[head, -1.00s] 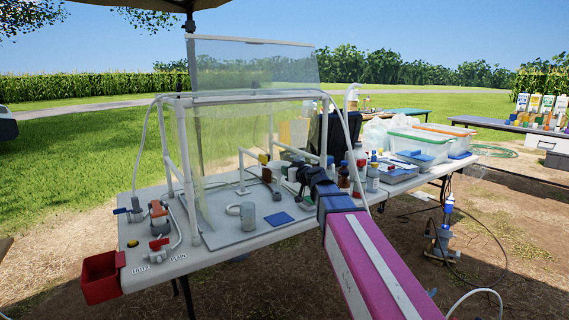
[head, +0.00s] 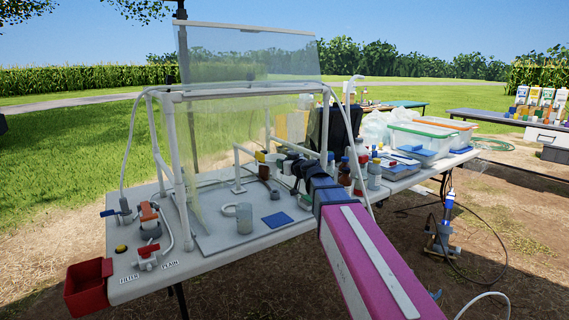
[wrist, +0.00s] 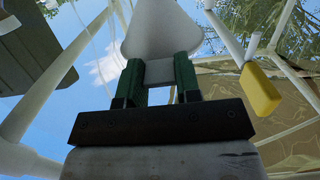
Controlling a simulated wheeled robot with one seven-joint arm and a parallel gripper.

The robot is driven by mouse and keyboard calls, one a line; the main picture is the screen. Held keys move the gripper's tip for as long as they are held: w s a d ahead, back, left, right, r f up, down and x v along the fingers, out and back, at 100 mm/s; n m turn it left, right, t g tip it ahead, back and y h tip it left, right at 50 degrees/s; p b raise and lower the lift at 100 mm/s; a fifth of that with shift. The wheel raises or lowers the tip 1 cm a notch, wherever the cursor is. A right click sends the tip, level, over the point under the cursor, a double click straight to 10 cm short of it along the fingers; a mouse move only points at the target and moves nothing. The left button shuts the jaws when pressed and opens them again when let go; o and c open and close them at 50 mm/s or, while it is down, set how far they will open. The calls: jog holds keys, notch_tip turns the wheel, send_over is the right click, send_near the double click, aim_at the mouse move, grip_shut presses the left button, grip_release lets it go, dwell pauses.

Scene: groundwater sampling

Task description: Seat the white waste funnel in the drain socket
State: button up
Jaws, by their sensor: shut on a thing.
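The white funnel (wrist: 160,28) shows in the wrist view, held between the green finger pads of my gripper (wrist: 160,72). Its wide cone points away from the wrist and its narrower neck lies between the pads. In the head view my gripper (head: 270,159) is over the work table, behind the white pipe frame and clear sheet. The funnel is too small and hidden there to make out. I cannot pick out the drain socket for certain in either view.
White pipes (head: 172,143) and a clear sheet stand around the work area. Bottles (head: 374,174) crowd the right. A red bin (head: 88,286) hangs at the left. In the wrist view, a yellow piece (wrist: 260,91) is close by.

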jog(key=shift+f, duration=4.05)
jog(key=shift+r, duration=1.15)
jog(key=shift+f, duration=1.35)
dwell(0.7)
jog(key=o, duration=1)
